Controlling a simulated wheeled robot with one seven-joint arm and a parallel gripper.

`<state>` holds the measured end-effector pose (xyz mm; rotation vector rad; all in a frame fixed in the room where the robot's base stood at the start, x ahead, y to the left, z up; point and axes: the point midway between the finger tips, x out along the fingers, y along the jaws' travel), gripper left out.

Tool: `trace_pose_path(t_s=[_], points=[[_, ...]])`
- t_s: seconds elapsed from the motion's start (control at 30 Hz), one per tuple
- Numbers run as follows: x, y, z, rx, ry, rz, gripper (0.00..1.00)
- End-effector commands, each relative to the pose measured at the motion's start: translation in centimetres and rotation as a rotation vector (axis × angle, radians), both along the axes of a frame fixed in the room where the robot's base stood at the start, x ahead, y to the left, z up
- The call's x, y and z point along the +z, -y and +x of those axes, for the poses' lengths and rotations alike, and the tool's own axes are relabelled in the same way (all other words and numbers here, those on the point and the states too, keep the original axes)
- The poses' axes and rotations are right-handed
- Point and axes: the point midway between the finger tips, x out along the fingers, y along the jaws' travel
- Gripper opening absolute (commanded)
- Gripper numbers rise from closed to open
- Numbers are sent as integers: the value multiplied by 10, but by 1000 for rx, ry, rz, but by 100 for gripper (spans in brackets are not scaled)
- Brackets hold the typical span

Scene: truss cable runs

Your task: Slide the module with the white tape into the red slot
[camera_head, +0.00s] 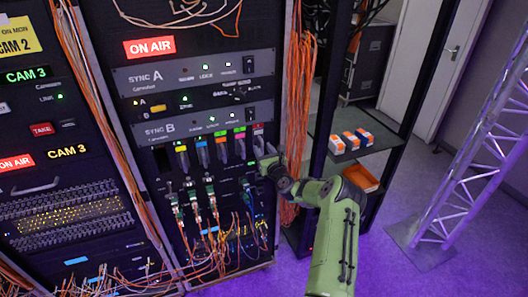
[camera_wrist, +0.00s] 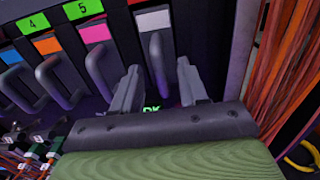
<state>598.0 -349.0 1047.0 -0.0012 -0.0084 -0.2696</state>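The module with the white tape (camera_wrist: 154,20) stands at the right end of the module row, under the SYNC B unit; it also shows in the head view (camera_head: 258,131). Its grey loop handle (camera_wrist: 159,62) points toward me. A sliver of red (camera_wrist: 136,2) shows above it at the picture's top edge, perhaps the red slot's label. My gripper (camera_wrist: 158,88) is open, with one finger on each side of the handle's lower part and visible gaps. In the head view my gripper (camera_head: 265,161) is at the rack's lower right. How deep the module sits is unclear.
Modules with pink tape (camera_wrist: 95,33) and orange tape (camera_wrist: 47,45) stand left of it. Orange cables (camera_wrist: 292,65) hang close on the right. Patch cables (camera_head: 205,235) crowd below. A shelf (camera_head: 372,140) with small boxes stands further right.

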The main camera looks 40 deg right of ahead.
Motion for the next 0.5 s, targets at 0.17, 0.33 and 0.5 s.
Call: trace_pose_path(t_s=[0.17, 0.33, 0.5], points=[[-2, 0, -1, 0, -4, 1, 43], [-2, -2, -10, 1, -5, 1, 43], [-3, -11, -45, 0, -5, 4, 43]])
